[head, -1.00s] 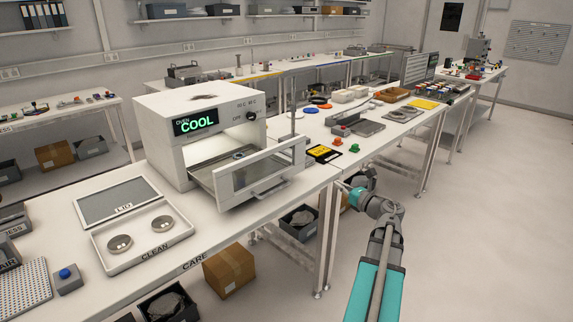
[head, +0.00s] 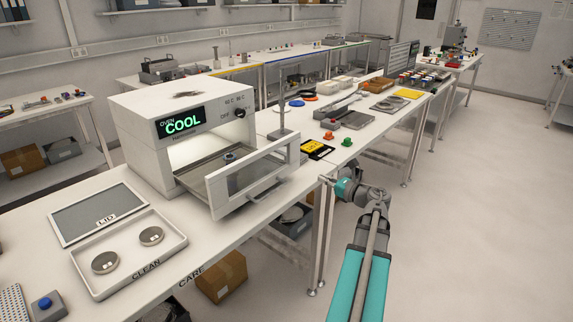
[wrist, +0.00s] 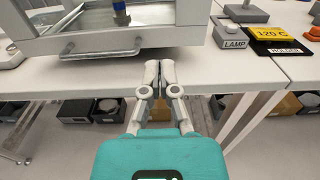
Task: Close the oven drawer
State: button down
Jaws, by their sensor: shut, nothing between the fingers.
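The white oven (head: 135,125) stands on the bench with a green "COOL" display. Its drawer (head: 215,196) is pulled out toward me, with a clear window in its white front frame and a small dark-and-blue item on its tray. The drawer handle (wrist: 100,48) is a grey bar low on the front. My gripper (wrist: 158,68) is shut and empty in the wrist view. It is in front of the bench edge, just right of the handle and near the drawer front's right part; I cannot tell whether it touches. In the head view only the arm's end shows clearly.
A tray with two metal discs (head: 72,262) and its lid (head: 100,212) lie left of the oven. A yellow "120 C" sign (wrist: 268,34) and a lamp button block (wrist: 230,32) sit right of the drawer. A cardboard box (head: 222,277) is below the bench; floor at right is clear.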

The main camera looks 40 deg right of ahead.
aim_at(285, 162)
jog(key=shift+w+a, duration=0.1)
jog(key=shift+w, duration=0.15)
jog(key=shift+w+a, duration=0.15)
jog(key=shift+w, duration=2.15)
jog(key=shift+w+a, duration=0.2)
jog(key=shift+w, duration=2.05)
jog(key=shift+w+a, duration=0.15)
jog(key=shift+w, duration=2.15)
jog(key=shift+d, duration=0.1)
